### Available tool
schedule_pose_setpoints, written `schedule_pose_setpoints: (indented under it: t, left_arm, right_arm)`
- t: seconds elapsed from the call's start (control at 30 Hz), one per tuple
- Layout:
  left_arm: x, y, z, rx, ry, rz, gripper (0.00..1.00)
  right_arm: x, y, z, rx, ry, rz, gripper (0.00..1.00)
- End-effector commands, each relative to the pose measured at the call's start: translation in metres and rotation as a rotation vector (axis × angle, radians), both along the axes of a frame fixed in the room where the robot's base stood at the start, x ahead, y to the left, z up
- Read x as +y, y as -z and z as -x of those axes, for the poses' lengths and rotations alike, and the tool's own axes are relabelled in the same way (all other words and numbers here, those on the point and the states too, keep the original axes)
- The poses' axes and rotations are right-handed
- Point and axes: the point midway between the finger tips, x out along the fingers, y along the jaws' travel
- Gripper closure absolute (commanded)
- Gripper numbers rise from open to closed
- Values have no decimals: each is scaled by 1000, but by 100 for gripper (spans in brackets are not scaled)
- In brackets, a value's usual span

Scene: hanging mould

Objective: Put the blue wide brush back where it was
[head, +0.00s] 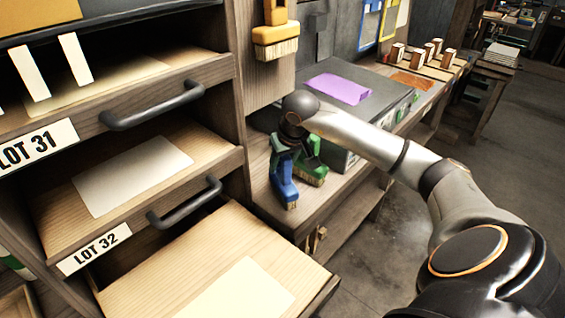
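The blue wide brush (284,183) is upright at the left end of the wooden bench, its pale bristles pointing down. My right gripper (284,143) is directly above it, at the top of its handle. The fingers are small and partly hidden, so I cannot tell whether they are shut on the handle. I cannot tell if the bristles touch the bench. A green brush (313,172) is close behind and right of the blue one. A yellow brush (276,38) hangs bristles down on the wooden panel above. My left gripper is not in view.
Open drawers labelled LOT 31 (35,147) and LOT 32 (94,249) jut out at left. A grey box (352,112) with a purple sheet (339,88) stands behind my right forearm. Small blocks (397,53) stand further back. The floor at right is clear.

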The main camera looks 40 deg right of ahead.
Motion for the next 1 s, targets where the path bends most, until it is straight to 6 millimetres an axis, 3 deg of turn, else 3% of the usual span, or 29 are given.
schedule_pose_setpoints:
  t: [0.13, 0.47, 1.0]
  left_arm:
    - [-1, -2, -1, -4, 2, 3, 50]
    - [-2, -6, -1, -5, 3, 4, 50]
    - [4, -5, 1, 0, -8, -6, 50]
  right_arm:
    - [0, 0, 0, 0, 0, 0, 38]
    - [0, -7, 0, -1, 1, 0, 38]
    - [12, -101, 37, -3, 0, 1, 38]
